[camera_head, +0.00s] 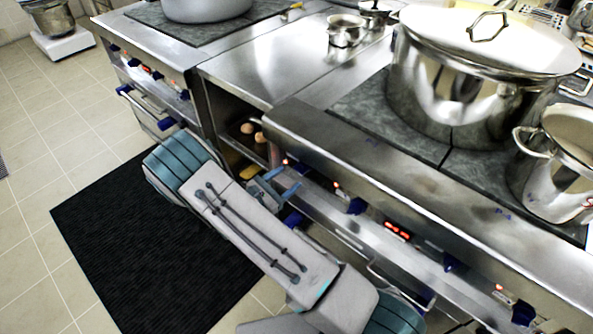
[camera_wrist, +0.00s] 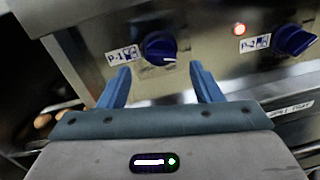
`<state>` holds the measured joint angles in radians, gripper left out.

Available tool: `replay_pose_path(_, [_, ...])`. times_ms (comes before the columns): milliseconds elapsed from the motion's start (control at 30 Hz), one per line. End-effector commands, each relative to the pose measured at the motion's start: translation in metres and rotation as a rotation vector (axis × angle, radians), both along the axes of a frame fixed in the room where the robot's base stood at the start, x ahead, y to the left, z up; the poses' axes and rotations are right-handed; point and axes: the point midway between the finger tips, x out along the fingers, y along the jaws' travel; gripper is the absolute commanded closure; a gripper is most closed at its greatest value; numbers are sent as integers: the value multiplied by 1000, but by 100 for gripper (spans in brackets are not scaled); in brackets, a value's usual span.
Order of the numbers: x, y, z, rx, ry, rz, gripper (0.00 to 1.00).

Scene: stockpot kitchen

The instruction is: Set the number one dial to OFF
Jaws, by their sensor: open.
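The number one dial (camera_wrist: 160,46) is a round dark blue knob beside a "P-1" label on the steel stove front, in the wrist view. A pale mark shows near its lower right edge; its exact setting is too small to read. My gripper (camera_wrist: 160,67) is open, with one blue finger below left of the dial and the other below right. The dial appears between and beyond the fingertips, and I see no contact. In the head view my gripper (camera_head: 281,181) is at the stove front, and I cannot clearly make out this dial there.
A second dial (camera_wrist: 292,40) labelled "P-2" and a lit red lamp (camera_wrist: 239,29) are to the right. A large lidded stockpot (camera_head: 450,95) stands on the stove top above. An open shelf with round brown items (camera_head: 247,128) is left of my gripper. A black mat (camera_head: 150,255) lies on the floor.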

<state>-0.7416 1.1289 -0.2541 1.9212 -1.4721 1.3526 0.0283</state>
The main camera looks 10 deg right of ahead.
Motion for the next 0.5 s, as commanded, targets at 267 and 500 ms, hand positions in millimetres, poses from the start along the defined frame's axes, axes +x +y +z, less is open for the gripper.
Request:
replay_pose_path(267, [22, -36, 0, 1, 0, -1, 41])
replay_pose_path(500, [27, -43, 0, 1, -1, 0, 41])
